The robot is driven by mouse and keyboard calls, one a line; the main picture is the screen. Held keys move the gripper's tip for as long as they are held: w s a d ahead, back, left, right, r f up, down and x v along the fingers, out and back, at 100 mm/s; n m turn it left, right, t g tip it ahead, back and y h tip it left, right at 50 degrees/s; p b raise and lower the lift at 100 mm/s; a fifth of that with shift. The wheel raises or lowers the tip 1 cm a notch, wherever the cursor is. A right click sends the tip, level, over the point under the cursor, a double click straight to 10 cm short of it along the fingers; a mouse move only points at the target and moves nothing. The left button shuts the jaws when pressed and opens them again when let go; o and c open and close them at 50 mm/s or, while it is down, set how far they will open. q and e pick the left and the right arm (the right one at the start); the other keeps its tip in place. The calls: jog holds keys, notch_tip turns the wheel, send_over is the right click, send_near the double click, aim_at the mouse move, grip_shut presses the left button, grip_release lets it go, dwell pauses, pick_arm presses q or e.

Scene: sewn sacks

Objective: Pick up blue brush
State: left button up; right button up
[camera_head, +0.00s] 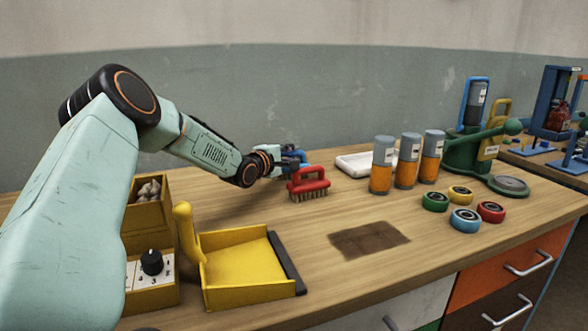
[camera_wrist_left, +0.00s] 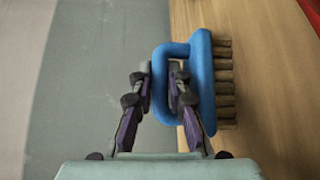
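The blue brush (camera_wrist_left: 205,75) fills the middle of the left wrist view, with its loop handle to the left and its tan bristles to the right. My left gripper (camera_wrist_left: 160,77) has one finger outside the handle and one inside its loop. Both fingers are close against the handle bar and look shut on it. In the head view my left gripper (camera_head: 290,160) is at the back of the bench, and the blue brush (camera_head: 302,156) shows only in part behind the red brush. I cannot tell whether its bristles touch the bench. My right gripper is not in view.
A red brush (camera_head: 309,182) stands just in front of the left gripper. A white tray (camera_head: 352,164) and several orange-and-grey canisters (camera_head: 382,166) are to the right. A yellow dustpan (camera_head: 238,270) lies front left. The bench around the dark patch (camera_head: 368,238) is clear.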

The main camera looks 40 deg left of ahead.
pick_arm(q)
jog(key=shift+s+a+f, duration=0.1)
jog(key=shift+s, duration=0.1)
grip_shut()
jog(key=shift+w, duration=0.15)
jog(key=shift+r, duration=0.35)
notch_tip(320, 180, up, 9)
jog(key=p, duration=0.2)
jog(key=shift+f+p, duration=0.1)
jog(key=shift+p, duration=0.25)
jog(key=shift+r, duration=0.2)
